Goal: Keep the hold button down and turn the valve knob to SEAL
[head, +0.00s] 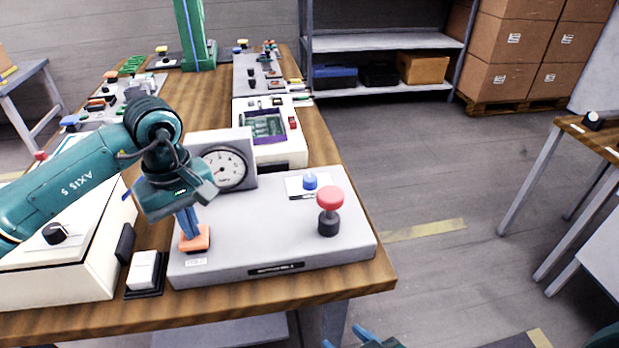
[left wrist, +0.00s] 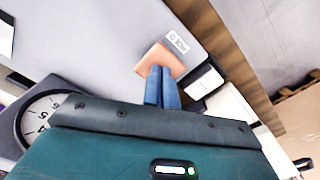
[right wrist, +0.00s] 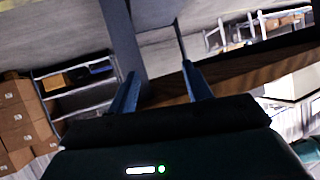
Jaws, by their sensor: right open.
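A grey panel box (head: 260,225) on the wooden bench carries an orange square button (head: 196,243) at its front left, with a small label before it. My left gripper (head: 187,228) is shut and points down, fingertips at the orange button; it also shows in the left wrist view (left wrist: 161,88) over the button (left wrist: 160,58). I cannot tell how far the button is pressed. A blue knob (head: 310,181) sits on a white plate at the panel's back right; its markings are unreadable. My right gripper (head: 362,337) is open and empty, low in front of the bench; its fingers show in the right wrist view (right wrist: 160,92).
A red mushroom-topped knob (head: 330,197) stands on the panel's right, in front of the blue knob. A dial gauge (head: 223,167) stands at the panel's back left. A white rocker switch (head: 143,270) lies left of the panel.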

